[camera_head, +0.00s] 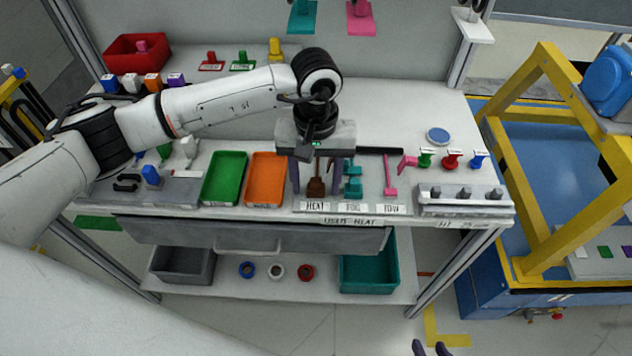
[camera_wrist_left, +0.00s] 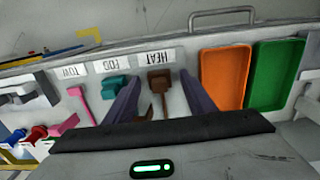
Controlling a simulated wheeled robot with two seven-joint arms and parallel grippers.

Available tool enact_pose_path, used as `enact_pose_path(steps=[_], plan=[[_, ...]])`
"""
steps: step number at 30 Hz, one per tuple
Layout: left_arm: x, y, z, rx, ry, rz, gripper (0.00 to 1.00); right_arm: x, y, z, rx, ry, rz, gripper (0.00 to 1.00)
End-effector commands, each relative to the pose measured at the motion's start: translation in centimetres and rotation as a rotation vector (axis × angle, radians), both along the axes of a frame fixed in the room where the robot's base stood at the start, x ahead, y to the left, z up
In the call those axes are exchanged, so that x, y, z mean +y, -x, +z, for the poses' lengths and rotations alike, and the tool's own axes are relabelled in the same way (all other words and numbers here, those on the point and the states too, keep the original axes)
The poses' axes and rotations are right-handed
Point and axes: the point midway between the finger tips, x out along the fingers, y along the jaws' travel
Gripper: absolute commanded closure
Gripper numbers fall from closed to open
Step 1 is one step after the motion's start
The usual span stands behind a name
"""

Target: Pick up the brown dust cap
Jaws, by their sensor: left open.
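The brown dust cap (camera_head: 316,187) stands on the workbench behind the HEAT label. It also shows in the left wrist view (camera_wrist_left: 159,79), with its wide block toward the label. My left gripper (camera_head: 315,188) is open above it, its two purple fingers apart on either side of the brown cap. I cannot tell whether either finger touches it. The gripper body hides part of the bench behind the cap. My right gripper (camera_head: 430,348) shows only its two purple fingertips at the bottom edge, spread apart.
A teal part (camera_head: 353,180) and a pink part (camera_head: 389,178) stand close to the right of the brown cap. An orange tray (camera_head: 266,178) and a green tray (camera_head: 223,176) lie to its left. A grey drawer (camera_head: 250,238) sits below the bench front.

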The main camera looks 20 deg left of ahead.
Motion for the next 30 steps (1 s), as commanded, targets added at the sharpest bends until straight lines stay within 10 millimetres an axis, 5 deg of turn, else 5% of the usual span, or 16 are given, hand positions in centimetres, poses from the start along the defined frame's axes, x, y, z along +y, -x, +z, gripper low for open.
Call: enact_pose_path(steps=[5, 15, 23, 30], plan=[[0.0, 0.0, 0.0, -0.001, 0.000, -0.001, 0.50, 0.0, 0.0, 0.0, 0.000, 0.000, 0.000, 0.69], [0.0, 0.0, 0.0, 0.000, 0.001, -0.001, 0.99, 0.0, 0.0, 0.0, -0.002, 0.000, 0.000, 0.69], [0.0, -0.1, 0.4, -0.002, 0.001, -0.001, 1.00, 0.0, -0.1, 0.0, -0.003, -0.001, 0.000, 0.69], [-0.1, -0.2, 4.6, -0.008, 0.002, -0.002, 1.00, 0.0, -0.1, -0.7, -0.003, -0.001, 0.001, 0.69]])
